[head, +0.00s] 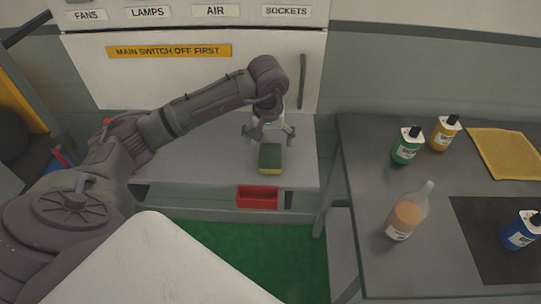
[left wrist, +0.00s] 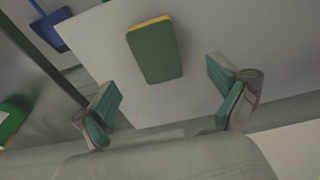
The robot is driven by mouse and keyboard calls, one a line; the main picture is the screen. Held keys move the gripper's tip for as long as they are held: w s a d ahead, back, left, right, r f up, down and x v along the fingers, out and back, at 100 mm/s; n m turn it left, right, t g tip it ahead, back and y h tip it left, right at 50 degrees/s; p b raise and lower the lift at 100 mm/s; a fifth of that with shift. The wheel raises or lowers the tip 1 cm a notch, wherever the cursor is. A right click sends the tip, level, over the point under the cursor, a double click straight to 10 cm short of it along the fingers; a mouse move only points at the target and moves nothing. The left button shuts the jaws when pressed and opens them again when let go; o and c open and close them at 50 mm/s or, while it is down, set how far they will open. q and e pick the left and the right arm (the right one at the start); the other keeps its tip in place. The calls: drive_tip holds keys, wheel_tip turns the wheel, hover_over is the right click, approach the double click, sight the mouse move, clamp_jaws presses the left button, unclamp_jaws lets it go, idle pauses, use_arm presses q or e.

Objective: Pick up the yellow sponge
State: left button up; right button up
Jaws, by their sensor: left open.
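The yellow sponge (head: 270,158) has a dark green top face and a yellow lower part. It lies on a grey shelf (head: 215,165) below the white cabinet. In the left wrist view the sponge (left wrist: 154,50) shows its green face and a yellow edge, beyond the fingertips. My left gripper (head: 269,133) is open and empty, just above and behind the sponge in the head view. In the left wrist view its fingers (left wrist: 165,102) are spread wide, with the sponge apart from both. My right gripper is not in view.
A red tray (head: 257,197) is below the shelf's front edge. A dark table (head: 353,145) on the right holds a green bottle (head: 407,146), a yellow bottle (head: 444,132), a clear bottle (head: 408,212), a blue bottle (head: 521,231) and a yellow cloth (head: 505,152). The shelf around the sponge is clear.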

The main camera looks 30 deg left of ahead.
sight(271, 155)
use_arm(q)
wheel_tip(271, 155, down, 3)
drive_tip(key=shift+w+r, duration=0.1)
drive_tip(key=shift+w, duration=0.05)
drive_tip(key=shift+w+f+p, duration=0.1)
drive_tip(key=shift+f+p, duration=0.1)
drive_tip(key=shift+p, duration=0.25)
drive_tip(key=f+p, duration=0.1)
drive_tip(key=w+f+p, duration=0.1)
drive_tip(key=f, duration=0.1)
drive_tip(key=shift+a+f, duration=0.15)
drive_tip(key=shift+f, duration=0.15)
drive_tip(key=shift+a+f, duration=0.1)
drive_tip(key=shift+f, duration=0.45)
drive_tip(key=c, duration=0.8)
